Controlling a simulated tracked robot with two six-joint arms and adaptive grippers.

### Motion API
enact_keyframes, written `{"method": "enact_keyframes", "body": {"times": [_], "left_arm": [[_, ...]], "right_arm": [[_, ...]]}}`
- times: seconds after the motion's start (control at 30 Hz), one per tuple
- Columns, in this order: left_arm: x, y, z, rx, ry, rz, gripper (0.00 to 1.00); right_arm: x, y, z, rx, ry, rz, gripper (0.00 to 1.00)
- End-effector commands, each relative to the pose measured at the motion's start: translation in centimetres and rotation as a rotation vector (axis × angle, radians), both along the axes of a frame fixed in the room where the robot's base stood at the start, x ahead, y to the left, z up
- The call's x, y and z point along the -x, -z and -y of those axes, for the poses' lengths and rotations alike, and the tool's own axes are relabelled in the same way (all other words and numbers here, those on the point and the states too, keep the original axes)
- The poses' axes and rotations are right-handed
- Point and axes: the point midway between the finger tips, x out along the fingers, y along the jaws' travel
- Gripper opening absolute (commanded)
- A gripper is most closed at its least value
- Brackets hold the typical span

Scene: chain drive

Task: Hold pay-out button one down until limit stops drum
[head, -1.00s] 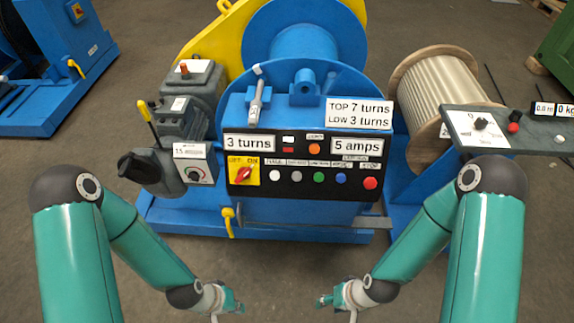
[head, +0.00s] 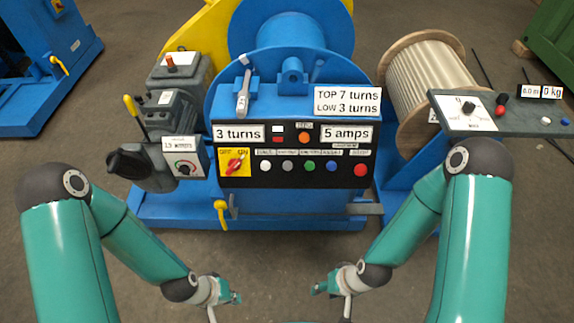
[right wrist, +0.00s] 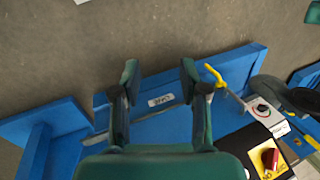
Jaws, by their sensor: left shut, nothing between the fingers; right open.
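The black control panel (head: 296,181) is on the front of the blue winch (head: 290,90). It has a row of buttons: white (head: 265,166), grey (head: 287,166), green (head: 309,167), blue (head: 331,167) and red (head: 360,169). The small labels above them are too blurred to tell which is pay-out one. Signs read 3 turns (head: 238,132), 5 amps (head: 346,135), and TOP 7 turns, LOW 3 turns. My left gripper (head: 233,297) is shut and empty, below and in front of the panel. My right gripper (head: 320,289) is open and empty, apart from everything; its spread fingers show in the right wrist view (right wrist: 159,80).
A red-and-yellow switch (head: 235,162) is left of the buttons. A yellow-handled lever (head: 133,112) and grey motor housing stand further left. A rope reel (head: 427,85) and grey dial box (head: 490,112) are at right. A yellow valve handle (head: 221,212) sticks out below the panel.

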Motion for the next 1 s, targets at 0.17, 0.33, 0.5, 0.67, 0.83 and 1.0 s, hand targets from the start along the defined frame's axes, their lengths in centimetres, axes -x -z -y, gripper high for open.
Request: {"method": "enact_keyframes", "body": {"times": [0.17,0.33,0.5,0.67,0.83,1.0], "left_arm": [[0.00,0.00,0.00,0.000,0.000,0.000,0.00],[0.00,0.00,0.00,0.000,0.000,0.000,0.00],[0.00,0.00,0.00,0.000,0.000,0.000,0.00],[0.00,0.00,0.00,0.000,0.000,0.000,0.00],[0.00,0.00,0.00,0.000,0.000,0.000,0.00],[0.00,0.00,0.00,0.000,0.000,0.000,0.00]], "right_arm": [[0.00,0.00,0.00,0.000,0.000,0.000,0.44],[0.00,0.00,0.00,0.000,0.000,0.000,0.24],[0.00,0.00,0.00,0.000,0.000,0.000,0.00],[0.00,0.00,0.00,0.000,0.000,0.000,0.00],[0.00,0.00,0.00,0.000,0.000,0.000,0.00],[0.00,0.00,0.00,0.000,0.000,0.000,0.00]]}}
